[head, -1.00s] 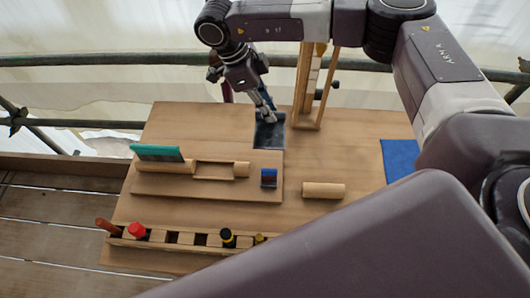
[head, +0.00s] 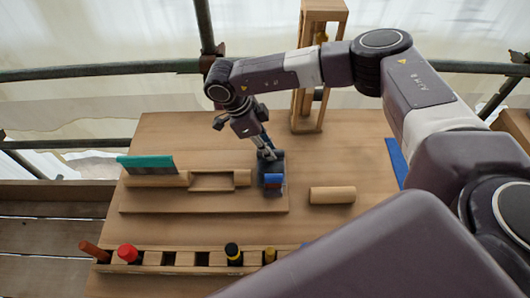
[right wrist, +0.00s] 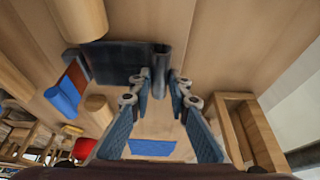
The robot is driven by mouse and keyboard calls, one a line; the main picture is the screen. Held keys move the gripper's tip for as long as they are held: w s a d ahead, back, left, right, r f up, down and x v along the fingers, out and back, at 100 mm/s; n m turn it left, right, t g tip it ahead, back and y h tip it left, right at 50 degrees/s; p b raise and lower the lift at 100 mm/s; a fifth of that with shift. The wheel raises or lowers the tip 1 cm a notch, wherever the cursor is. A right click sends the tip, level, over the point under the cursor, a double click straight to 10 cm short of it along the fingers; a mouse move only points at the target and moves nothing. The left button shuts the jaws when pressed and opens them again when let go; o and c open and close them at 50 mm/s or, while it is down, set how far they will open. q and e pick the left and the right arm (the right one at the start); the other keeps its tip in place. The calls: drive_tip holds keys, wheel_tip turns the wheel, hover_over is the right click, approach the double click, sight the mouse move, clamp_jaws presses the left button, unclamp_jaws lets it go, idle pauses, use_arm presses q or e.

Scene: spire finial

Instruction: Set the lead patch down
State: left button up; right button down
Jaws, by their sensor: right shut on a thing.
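The lead patch (head: 278,160) is a dark grey sheet, partly hidden behind my right gripper (head: 266,152) in the head view. In the right wrist view the patch (right wrist: 115,62) appears as a wide dark sheet with a rolled edge, and the right gripper (right wrist: 164,85) is shut on that edge. The patch is over or at the right end of a low wooden board (head: 210,203), just behind a small blue-and-red block (head: 272,181). I cannot tell whether the patch touches the board. My left gripper is out of view.
A loose wooden cylinder (head: 332,195) lies right of the board. A slotted rack (head: 185,262) with several handles runs along the front. A tall wooden frame (head: 300,105) stands behind. A blue mat (head: 397,160) lies at right.

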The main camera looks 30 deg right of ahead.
drive_tip(key=shift+w+a+f, duration=0.1)
drive_tip(key=shift+w+f, duration=0.05)
drive_tip(key=shift+f, duration=0.3)
drive_tip(key=shift+a, duration=0.1)
drive_tip(key=shift+s+d+f, duration=0.1)
drive_tip(key=shift+s+d, duration=0.1)
drive_tip(key=shift+d, duration=0.05)
drive_tip(key=c, duration=2)
unclamp_jaws()
drive_tip(key=shift+c, duration=0.2)
drive_tip(key=shift+o, duration=1.1)
drive_tip(key=shift+w+a, duration=0.1)
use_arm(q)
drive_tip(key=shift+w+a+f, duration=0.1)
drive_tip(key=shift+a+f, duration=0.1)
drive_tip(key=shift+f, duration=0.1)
